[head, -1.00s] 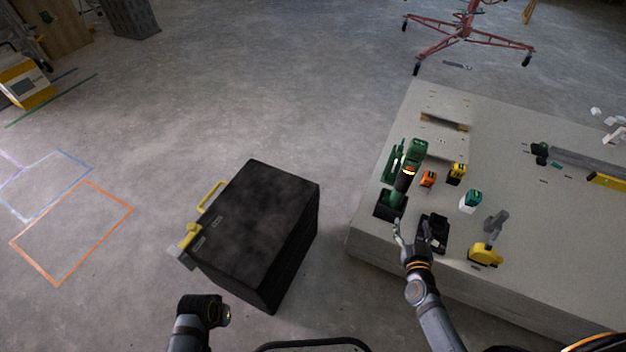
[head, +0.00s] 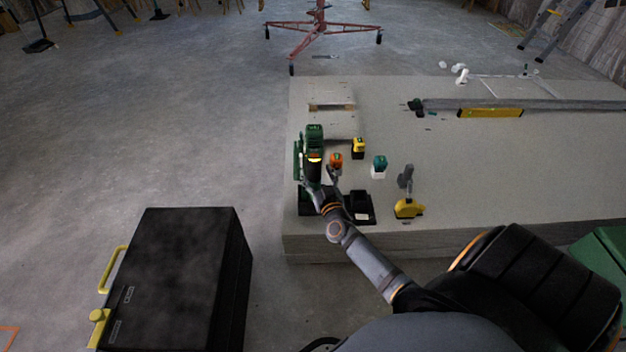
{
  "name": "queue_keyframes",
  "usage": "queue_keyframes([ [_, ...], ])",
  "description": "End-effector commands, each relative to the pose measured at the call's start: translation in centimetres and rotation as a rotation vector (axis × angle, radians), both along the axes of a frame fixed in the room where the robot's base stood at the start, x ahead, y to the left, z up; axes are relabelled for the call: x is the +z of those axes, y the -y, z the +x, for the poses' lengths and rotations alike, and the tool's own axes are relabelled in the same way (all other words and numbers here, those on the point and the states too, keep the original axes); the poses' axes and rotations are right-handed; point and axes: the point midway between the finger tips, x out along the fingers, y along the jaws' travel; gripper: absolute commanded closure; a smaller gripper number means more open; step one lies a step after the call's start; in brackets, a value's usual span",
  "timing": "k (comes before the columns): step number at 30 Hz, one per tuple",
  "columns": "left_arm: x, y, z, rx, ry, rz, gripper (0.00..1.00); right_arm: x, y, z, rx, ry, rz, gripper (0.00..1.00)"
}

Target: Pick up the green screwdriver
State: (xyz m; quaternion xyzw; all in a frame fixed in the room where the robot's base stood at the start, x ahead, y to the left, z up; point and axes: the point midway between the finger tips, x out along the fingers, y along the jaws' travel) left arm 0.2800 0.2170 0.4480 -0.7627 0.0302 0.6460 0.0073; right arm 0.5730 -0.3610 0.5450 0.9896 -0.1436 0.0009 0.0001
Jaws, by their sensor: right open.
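The green screwdriver (head: 314,137), a drill-shaped power tool with a dark grip and a lit orange-white band, stands upright at the left end of the pale slab. My right gripper (head: 325,185) is open just in front of it, by its lower grip and dark base. In this view the fingers overlap the tool's lower right side, and I cannot tell whether they touch it. My arm and fingers hide part of the base. My left gripper is not in view.
An orange item (head: 336,160), a yellow item (head: 358,148), a teal-and-white item (head: 379,167) and a black charger-like block (head: 359,207) stand close by. A yellow tape measure (head: 408,208) lies farther right. A black case (head: 178,278) stands on the floor at left.

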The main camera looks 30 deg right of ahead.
Motion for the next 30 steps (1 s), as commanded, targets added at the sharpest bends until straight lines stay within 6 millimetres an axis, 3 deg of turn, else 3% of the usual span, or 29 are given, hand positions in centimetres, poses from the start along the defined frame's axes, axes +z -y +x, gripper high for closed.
queue_keyframes([
  [1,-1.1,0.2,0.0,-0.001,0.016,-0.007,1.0,-0.4,0.2,1.0,0.0,0.002,0.0,0.3],
  [6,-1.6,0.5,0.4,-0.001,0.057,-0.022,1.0,-0.2,0.8,2.8,0.0,0.0,-0.001,0.3],
  [13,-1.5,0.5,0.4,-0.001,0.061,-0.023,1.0,-0.1,0.8,2.9,0.001,-0.001,0.0,0.31],
  [28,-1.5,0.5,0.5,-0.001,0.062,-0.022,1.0,-0.1,0.8,2.8,0.001,-0.001,0.0,0.99],
  [30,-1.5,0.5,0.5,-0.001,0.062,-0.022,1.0,-0.1,0.8,2.8,0.001,-0.001,0.0,1.0],
])
